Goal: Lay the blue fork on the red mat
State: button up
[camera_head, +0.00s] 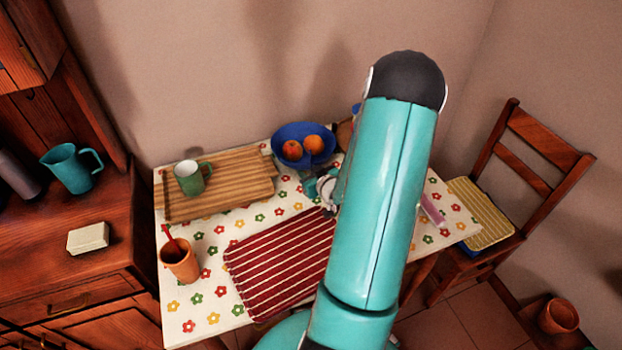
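The red mat (278,262) with white stripes lies on the flowered tablecloth, near the front of the table. My arm covers its right end. I cannot make out a blue fork; it may be hidden behind my arm. My gripper (318,190) shows only in part, left of my teal arm, above the table just beyond the mat and in front of the blue bowl. Its fingers are too small and covered to tell whether they are open or hold anything.
A wooden board (225,195) bears a green mug (192,178). A blue bowl (287,134) holds orange and red fruit. An orange cup (180,262) with a red utensil stands left of the mat. A pink item (432,210) lies at right. A chair (540,145) stands beyond.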

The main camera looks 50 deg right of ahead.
jog(key=shift+w+f, duration=0.1)
grip_shut()
jog(key=shift+d+r, duration=0.1)
jog(key=shift+r, duration=0.1)
